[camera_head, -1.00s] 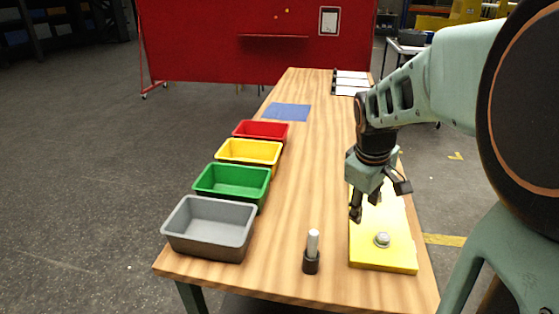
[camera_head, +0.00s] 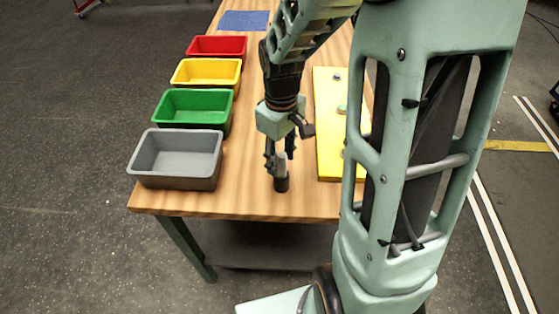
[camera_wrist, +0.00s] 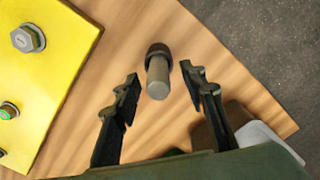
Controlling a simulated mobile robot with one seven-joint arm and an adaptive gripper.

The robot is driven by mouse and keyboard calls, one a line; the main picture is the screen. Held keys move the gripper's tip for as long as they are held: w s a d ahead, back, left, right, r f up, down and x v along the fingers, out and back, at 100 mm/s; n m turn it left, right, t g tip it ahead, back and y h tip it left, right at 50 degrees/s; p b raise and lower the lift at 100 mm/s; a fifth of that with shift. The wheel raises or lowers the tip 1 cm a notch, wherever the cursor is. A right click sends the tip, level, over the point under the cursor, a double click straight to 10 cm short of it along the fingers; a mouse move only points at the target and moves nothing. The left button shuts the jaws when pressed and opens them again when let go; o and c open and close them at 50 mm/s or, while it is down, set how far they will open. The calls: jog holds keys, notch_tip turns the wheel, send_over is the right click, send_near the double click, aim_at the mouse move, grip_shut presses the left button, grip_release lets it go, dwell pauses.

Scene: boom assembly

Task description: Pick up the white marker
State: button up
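The white marker (camera_head: 281,172) stands upright on the wooden table near its front edge, a pale cylinder in a dark holder or base. In the wrist view the marker (camera_wrist: 157,78) shows its pale end toward me, in line with the gap between the fingers. My gripper (camera_head: 279,155) is open and points down at the marker. Its two fingertips (camera_wrist: 160,73) lie one on each side of the marker with clear gaps, and neither seems to touch it. How far down the fingers reach along the marker is hard to tell.
A yellow board (camera_head: 327,110) with bolts lies to the right, partly hidden by my arm. Grey (camera_head: 175,180), green (camera_head: 192,107), yellow (camera_head: 206,72) and red (camera_head: 216,46) bins line the left edge. A blue mat (camera_head: 243,20) lies farther back. The table's front edge is close to the marker.

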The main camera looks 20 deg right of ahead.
aim_at(282, 171)
jog(key=shift+w+f, duration=0.1)
jog(key=shift+f, duration=1.6)
grip_shut()
